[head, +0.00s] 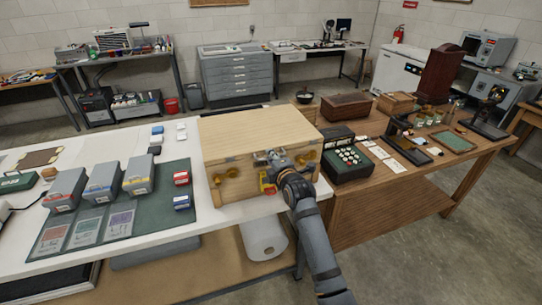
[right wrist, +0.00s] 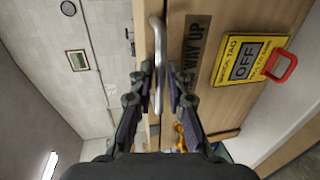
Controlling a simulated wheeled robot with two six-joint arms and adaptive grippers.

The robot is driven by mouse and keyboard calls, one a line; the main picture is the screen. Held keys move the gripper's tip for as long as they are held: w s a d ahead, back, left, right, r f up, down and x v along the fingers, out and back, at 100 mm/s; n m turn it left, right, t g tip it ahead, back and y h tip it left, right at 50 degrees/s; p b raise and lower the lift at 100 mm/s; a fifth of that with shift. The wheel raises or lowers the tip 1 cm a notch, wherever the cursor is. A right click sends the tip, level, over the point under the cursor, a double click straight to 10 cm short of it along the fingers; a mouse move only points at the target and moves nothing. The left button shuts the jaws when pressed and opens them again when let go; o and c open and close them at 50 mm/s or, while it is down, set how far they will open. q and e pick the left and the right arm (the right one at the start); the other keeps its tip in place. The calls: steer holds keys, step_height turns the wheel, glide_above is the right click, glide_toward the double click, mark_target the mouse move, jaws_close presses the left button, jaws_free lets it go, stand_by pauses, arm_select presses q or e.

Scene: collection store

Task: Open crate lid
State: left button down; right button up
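The pale wooden crate (head: 228,172) stands at the right end of the white table. Its flat lid (head: 255,130) lies level on top and looks closed. My right gripper (head: 272,160) is at the crate's front, below the lid's front edge. In the right wrist view its fingers (right wrist: 160,85) stand close on both sides of a bent metal handle (right wrist: 158,40) and appear shut on it. Dark "WAY UP" lettering (right wrist: 194,42) and a yellow tag (right wrist: 243,58) with a red loop are beside the handle. My left gripper is not in view.
Grey bins (head: 138,172) stand on a green mat (head: 160,215) left of the crate. A dark green keyed machine (head: 345,158) and a brown wooden box (head: 346,106) stand on the wooden table to the right. The space above the lid is clear.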

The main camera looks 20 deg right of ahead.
jaws_close()
steer(key=shift+w, duration=0.1)
stand_by(0.3)
